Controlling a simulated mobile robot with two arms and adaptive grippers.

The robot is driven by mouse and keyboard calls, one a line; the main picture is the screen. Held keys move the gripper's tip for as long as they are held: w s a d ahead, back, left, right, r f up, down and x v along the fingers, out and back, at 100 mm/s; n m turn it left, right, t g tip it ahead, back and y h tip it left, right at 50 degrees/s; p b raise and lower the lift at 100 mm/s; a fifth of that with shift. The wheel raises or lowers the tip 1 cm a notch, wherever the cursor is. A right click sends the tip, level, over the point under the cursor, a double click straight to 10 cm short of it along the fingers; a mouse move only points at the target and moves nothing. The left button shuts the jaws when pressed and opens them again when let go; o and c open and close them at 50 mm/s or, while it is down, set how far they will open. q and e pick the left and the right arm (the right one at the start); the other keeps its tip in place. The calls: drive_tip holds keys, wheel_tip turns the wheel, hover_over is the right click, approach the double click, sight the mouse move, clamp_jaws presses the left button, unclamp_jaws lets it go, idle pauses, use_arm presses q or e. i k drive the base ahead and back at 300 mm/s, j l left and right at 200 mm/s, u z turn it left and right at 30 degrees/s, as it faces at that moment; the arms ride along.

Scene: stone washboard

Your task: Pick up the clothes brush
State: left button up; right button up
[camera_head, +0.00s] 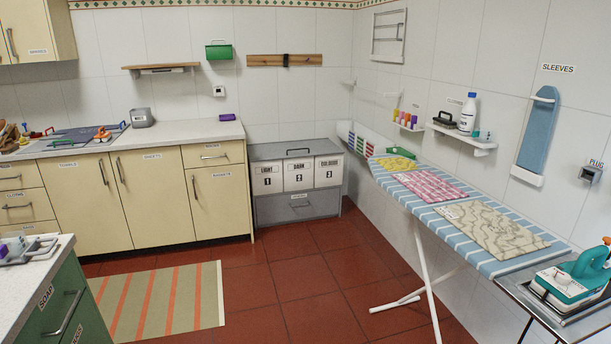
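A dark object with an arched top (443,119), which looks like the clothes brush, sits on a small white wall shelf (480,147) above the ironing board. It is small in the head view, so its bristles cannot be made out. It is at the shelf's left end, beside a white bottle with a blue label (467,114). Neither of my grippers shows in this view.
The ironing board (480,260) with folded cloths stands below the shelf, along the right wall. A teal and white iron (565,285) rests at its near end. A green cabinet (62,310) is at lower left. The red tiled floor (300,290) between is mostly clear.

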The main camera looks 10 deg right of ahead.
sight(442, 122)
drive_tip(key=i+z, duration=0.2)
drive_tip(key=i, duration=0.25)
drive_tip(key=i+z, duration=0.25)
drive_tip(key=i, duration=0.2)
drive_tip(key=i+j+z, duration=0.2)
drive_tip(key=i, duration=0.25)
drive_tip(key=i+j+z, duration=0.2)
drive_tip(key=i, duration=0.25)
